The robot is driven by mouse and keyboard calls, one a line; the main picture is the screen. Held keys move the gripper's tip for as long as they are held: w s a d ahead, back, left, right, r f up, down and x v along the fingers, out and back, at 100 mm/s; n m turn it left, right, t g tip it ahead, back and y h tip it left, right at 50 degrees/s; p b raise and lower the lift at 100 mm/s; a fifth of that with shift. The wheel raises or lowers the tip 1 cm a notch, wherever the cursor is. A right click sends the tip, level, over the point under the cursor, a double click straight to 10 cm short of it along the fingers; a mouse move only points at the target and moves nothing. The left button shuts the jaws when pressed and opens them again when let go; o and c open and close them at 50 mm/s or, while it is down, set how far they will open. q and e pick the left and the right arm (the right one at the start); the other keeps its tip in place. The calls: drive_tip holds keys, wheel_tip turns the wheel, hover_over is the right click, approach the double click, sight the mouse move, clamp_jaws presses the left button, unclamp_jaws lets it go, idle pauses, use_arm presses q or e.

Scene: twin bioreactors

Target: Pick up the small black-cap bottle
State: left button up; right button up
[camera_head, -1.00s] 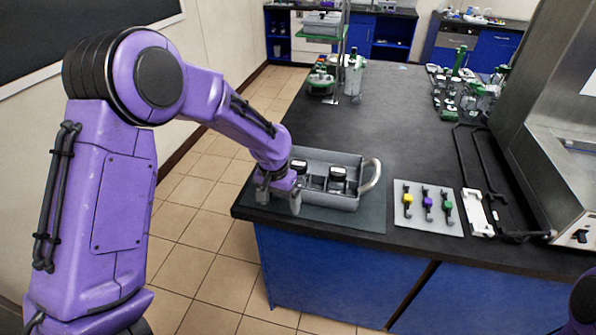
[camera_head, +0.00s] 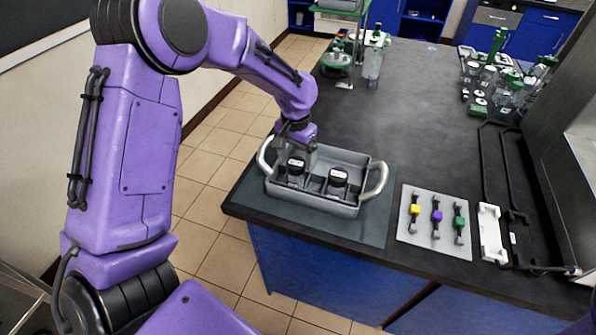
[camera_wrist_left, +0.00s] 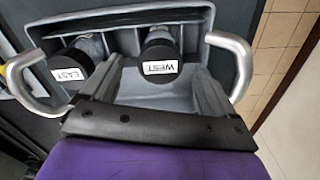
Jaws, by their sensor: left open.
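Two small black-cap bottles stand in a grey tray (camera_head: 318,205) with a handle at each end. In the head view, the left bottle (camera_head: 296,169) is close beside my left gripper (camera_head: 300,153), and the right bottle (camera_head: 337,181) stands apart from it. In the left wrist view the nearer cap (camera_wrist_left: 160,55) is labelled WEST, the other (camera_wrist_left: 72,68) EAST. My left gripper is open, its grey fingers reaching down either side of the WEST bottle. I cannot tell whether they touch it. The tray walls hide the bottles' lower parts. My right gripper is out of view.
A light plate (camera_head: 435,222) with yellow, purple and green clips lies right of the tray. A white piece (camera_head: 492,233) and black frame lie beyond it. Green-topped glassware (camera_head: 373,58) stands at the back. The middle of the black bench (camera_head: 405,115) is clear.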

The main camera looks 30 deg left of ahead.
sight(296, 163)
use_arm(q)
wheel_tip(296, 163, down, 6)
drive_tip(key=shift+w+r+p, duration=0.1)
drive_tip(key=shift+p, duration=0.8)
drive_tip(key=shift+c, duration=0.3)
drive_tip(key=c, duration=1.2)
